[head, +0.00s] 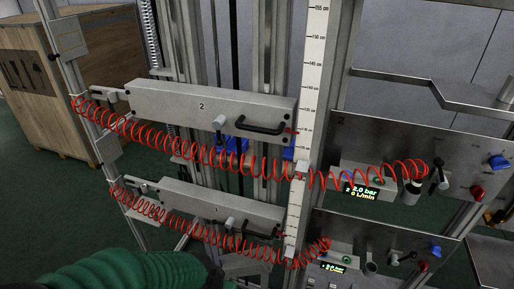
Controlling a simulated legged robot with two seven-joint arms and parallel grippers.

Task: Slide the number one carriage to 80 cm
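The number one carriage (190,203) is the lower pale grey bar in the head view, marked 1, with a dark handle near its right end. It sits below the number two carriage (180,104). A vertical centimetre scale (314,65) stands at the right ends of both carriages. Its upper marks are readable, but the figures beside the number one carriage are too small or covered to read. My green-sleeved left arm comes in at the bottom left, below the number one carriage. Its fingertips cannot be made out. My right gripper is not in view.
Red coiled hoses (165,141) hang across both carriages. Two metal panels with knobs, gauges and displays (361,190) stand at the right. A metal shelf (430,88) juts out above them. A wooden crate (55,85) stands at the back left on the green floor.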

